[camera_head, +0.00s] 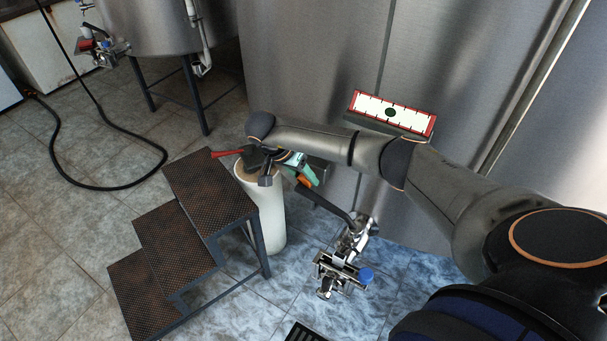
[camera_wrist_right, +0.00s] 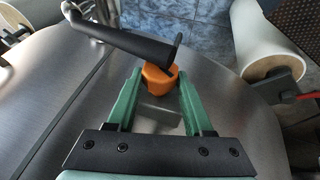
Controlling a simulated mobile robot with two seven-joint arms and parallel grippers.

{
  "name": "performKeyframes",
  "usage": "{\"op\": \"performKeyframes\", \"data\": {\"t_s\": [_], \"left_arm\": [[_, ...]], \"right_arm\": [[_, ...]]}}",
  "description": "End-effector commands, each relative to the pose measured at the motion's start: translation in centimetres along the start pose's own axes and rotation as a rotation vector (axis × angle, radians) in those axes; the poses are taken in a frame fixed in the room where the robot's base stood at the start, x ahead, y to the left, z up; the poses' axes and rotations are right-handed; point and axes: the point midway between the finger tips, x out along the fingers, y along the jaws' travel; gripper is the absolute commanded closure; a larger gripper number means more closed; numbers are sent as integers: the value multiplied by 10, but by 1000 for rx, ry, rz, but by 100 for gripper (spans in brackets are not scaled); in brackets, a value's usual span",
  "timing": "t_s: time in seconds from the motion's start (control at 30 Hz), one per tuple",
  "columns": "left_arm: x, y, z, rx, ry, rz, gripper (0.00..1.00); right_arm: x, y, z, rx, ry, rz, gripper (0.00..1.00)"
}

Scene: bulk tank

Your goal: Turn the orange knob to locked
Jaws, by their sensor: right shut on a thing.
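The orange knob (camera_head: 304,180) is on the front of the large steel tank (camera_head: 300,65), partly covered by my right gripper. In the right wrist view the orange knob (camera_wrist_right: 158,77) sits between the two green fingers of my right gripper (camera_wrist_right: 160,84). The fingers are closed on its sides. In the head view my right gripper (camera_head: 306,172) reaches the knob from above, with the arm coming in from the right. I cannot read any lock marking, so the knob's setting is unclear. My left gripper is not in view.
A black lever handle (camera_wrist_right: 125,38) passes close beside the knob. A metal valve (camera_head: 342,268) stands below it. A white cylinder (camera_head: 270,215) and rusty steps (camera_head: 172,213) are to the left. A red-framed panel (camera_head: 365,103) is above the arm. A black hose (camera_head: 110,187) lies on the floor.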

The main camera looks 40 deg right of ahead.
Motion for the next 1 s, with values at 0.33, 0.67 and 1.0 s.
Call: {"op": "performKeyframes", "data": {"t_s": [0.33, 0.67, 1.0], "left_arm": [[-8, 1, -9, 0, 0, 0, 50], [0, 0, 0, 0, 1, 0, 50], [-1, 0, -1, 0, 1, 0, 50]], "right_arm": [[2, 6, -1, 99, -7, -245, 100], [2, 7, 0, 168, -16, -411, 100], [1, 7, 0, 172, -18, -419, 100]]}}
